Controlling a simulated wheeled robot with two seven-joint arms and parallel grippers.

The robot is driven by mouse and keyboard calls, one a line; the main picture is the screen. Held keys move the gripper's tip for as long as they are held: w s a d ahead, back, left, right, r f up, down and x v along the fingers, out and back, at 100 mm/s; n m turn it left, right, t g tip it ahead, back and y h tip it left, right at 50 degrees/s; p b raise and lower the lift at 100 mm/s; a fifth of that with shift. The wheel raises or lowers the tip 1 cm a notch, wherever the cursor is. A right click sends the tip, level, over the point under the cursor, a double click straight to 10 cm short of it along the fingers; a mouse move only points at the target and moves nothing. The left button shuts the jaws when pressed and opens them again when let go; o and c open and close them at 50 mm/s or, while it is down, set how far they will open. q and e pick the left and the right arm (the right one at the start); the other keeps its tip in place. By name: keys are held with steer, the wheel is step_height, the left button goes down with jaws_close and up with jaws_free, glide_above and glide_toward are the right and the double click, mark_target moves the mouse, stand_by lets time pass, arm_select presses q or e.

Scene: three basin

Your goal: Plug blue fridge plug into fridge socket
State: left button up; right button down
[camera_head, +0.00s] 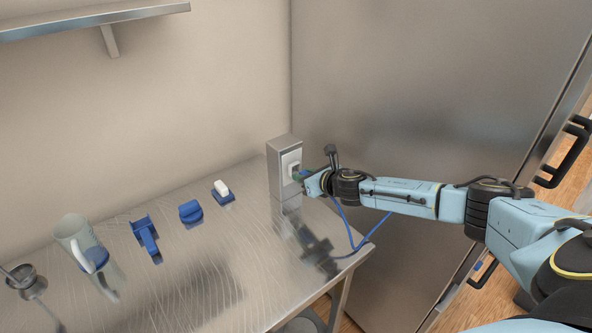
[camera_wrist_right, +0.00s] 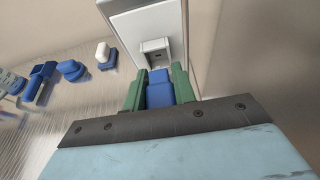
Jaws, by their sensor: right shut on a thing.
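The fridge socket (camera_head: 290,163) is a white outlet on the front of a metal box that stands at the back right of the table. In the right wrist view the socket (camera_wrist_right: 157,52) is straight ahead, with a dark slot in it. My right gripper (camera_head: 308,180) is just in front of the socket. Its green fingers (camera_wrist_right: 160,88) are shut on the blue plug (camera_wrist_right: 160,92). The plug's front end is close to the socket, with a small gap seeming to show. A blue cable (camera_head: 347,226) hangs below the gripper. My left gripper is not in view.
On the metal table (camera_head: 215,275) stand a metal cup (camera_head: 22,283), a clear jug (camera_head: 80,243), several blue holders (camera_head: 146,235) and a white item on a blue base (camera_head: 222,189). The fridge (camera_head: 410,90) rises behind my right arm. A shelf (camera_head: 90,18) hangs upper left.

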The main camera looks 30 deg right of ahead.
steer(key=shift+w, duration=0.4)
steer(key=shift+s, duration=0.15)
steer(key=shift+s, duration=0.5)
steer(key=shift+p, duration=0.5)
steer(key=s+a+b, duration=0.9)
steer(key=a+b, duration=0.3)
steer(key=b, duration=0.5)
steer(key=shift+a+f, duration=0.4)
